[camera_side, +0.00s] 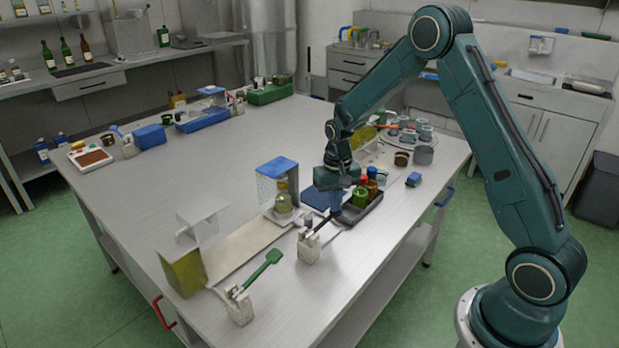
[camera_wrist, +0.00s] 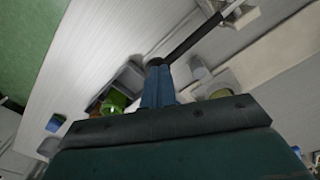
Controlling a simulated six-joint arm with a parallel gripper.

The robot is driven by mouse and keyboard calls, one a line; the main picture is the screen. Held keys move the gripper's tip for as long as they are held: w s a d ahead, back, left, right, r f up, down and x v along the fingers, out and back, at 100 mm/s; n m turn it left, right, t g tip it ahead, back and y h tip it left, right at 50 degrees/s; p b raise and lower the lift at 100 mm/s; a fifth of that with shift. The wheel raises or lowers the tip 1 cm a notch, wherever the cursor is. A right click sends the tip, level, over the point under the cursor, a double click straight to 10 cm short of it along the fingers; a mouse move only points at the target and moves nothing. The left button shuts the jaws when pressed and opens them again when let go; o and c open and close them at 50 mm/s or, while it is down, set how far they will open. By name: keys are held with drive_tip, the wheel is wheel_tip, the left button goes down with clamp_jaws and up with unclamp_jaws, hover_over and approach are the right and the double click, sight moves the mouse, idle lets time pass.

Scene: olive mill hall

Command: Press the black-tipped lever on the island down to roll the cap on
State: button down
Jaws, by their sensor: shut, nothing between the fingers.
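The black-tipped lever (camera_side: 322,225) rises to the right at a slant from a pale block (camera_side: 308,247) on the island. In the wrist view the dark lever (camera_wrist: 195,38) runs from its pale mount at the top to a black tip near my fingertips. My gripper (camera_side: 336,208) is shut and empty, pointing down with its blue-grey fingers at the tip end. The fingers also show in the wrist view (camera_wrist: 157,70); I cannot tell whether they touch the lever.
A dark tray (camera_side: 362,214) with green, red and dark containers stands close by my gripper. A second lever, green (camera_side: 262,268), is on another pale block (camera_side: 239,308) nearer the front. A small blue item (camera_side: 414,179) lies to the right. The left middle of the island is clear.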

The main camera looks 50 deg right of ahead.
drive_tip(key=shift+r, duration=1.6)
drive_tip(key=shift+r, duration=0.1)
drive_tip(key=shift+r, duration=2.45)
